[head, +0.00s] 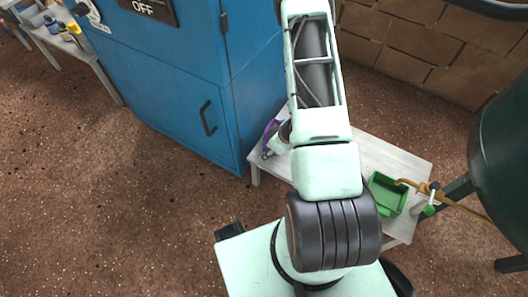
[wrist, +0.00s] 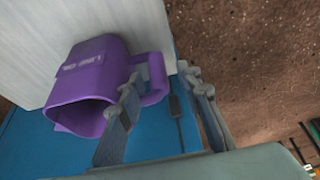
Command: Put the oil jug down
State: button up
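The purple oil jug (wrist: 92,75) shows in the wrist view with its open mouth toward the lower left and its handle toward the right. It is against the pale table top (wrist: 30,45), apparently resting on it. My gripper (wrist: 166,80) is open around the handle: one finger is at the handle's loop, the other stands apart to its right with a visible gap. In the head view only a bit of the purple jug (head: 268,132) shows at the table's left end, beside my gripper (head: 279,140); my arm hides the rest.
The white table (head: 385,155) also bears a green bin (head: 388,193) at its right. A blue cabinet (head: 165,85) stands close on the left. A dark green tank (head: 505,150) is at the right, with a brick wall behind. The brown floor at left is clear.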

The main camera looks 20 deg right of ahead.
jog(key=p+v, duration=0.1)
jog(key=v, duration=0.5)
jog(key=shift+r, duration=0.1)
jog(key=shift+p, duration=0.3)
